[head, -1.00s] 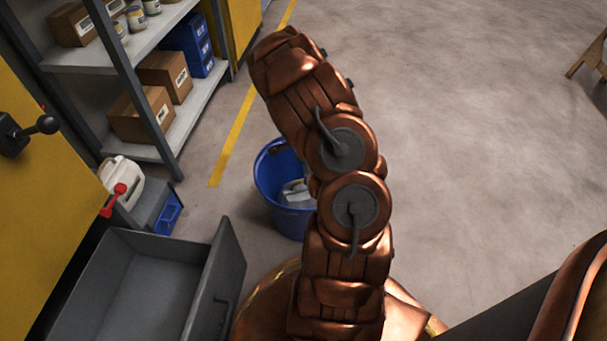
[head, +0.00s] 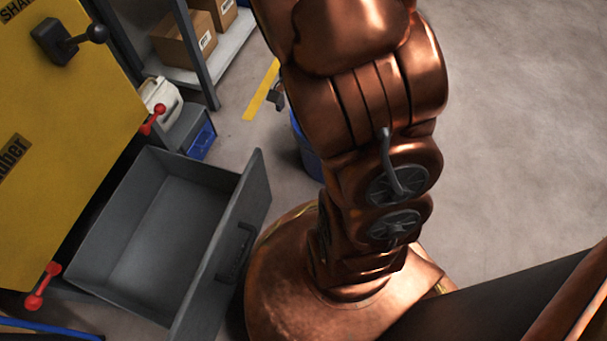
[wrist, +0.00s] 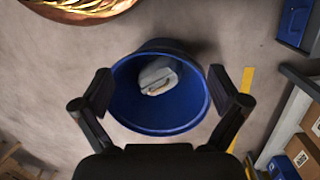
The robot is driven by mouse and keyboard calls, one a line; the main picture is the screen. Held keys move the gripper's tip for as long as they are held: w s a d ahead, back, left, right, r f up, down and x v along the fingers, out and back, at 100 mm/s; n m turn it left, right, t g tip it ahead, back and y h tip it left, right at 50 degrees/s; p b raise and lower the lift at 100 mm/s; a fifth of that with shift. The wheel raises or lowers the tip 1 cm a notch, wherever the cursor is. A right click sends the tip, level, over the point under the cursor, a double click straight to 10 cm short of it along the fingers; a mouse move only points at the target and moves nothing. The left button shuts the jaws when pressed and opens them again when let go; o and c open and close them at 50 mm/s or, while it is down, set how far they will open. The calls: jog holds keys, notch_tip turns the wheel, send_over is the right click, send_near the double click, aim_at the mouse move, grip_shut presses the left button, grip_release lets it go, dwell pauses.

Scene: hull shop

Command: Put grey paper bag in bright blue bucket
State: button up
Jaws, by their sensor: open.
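The bright blue bucket (wrist: 189,112) stands on the floor with its open top facing the wrist camera. The grey paper bag (wrist: 158,76) lies inside it, resting low in the bucket. My gripper (wrist: 159,74) is open and empty above the bucket, its two fingers apart on either side of the opening. In the head view my arm hides most of the bucket, and only a strip of its blue side (head: 304,150) shows. The bag is hidden there.
An open grey drawer (head: 150,225) juts from the yellow cabinet (head: 60,130) at left. A grey shelf (head: 218,55) with cardboard boxes (head: 185,40) stands behind. A white jug (head: 160,98) sits near a blue bin (head: 202,141). The floor at right is clear.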

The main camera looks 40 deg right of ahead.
jog(key=s+a+r+n+g, duration=0.1)
jog(key=s+a+r+n, duration=0.3)
jog(key=s, duration=0.5)
jog(key=s+a+r+n+g, duration=0.1)
jog(key=s+a+r+n, duration=0.3)
jog(key=s+a+n, duration=0.4)
jog(key=shift+s+a+n+h, duration=0.25)
jog(key=shift+s+n+h, duration=0.15)
jog(key=shift+s, duration=0.05)
notch_tip(320, 180, up, 42)
jog(key=t+p, duration=0.1)
jog(key=p, duration=3.9)
jog(key=shift+t, duration=0.3)
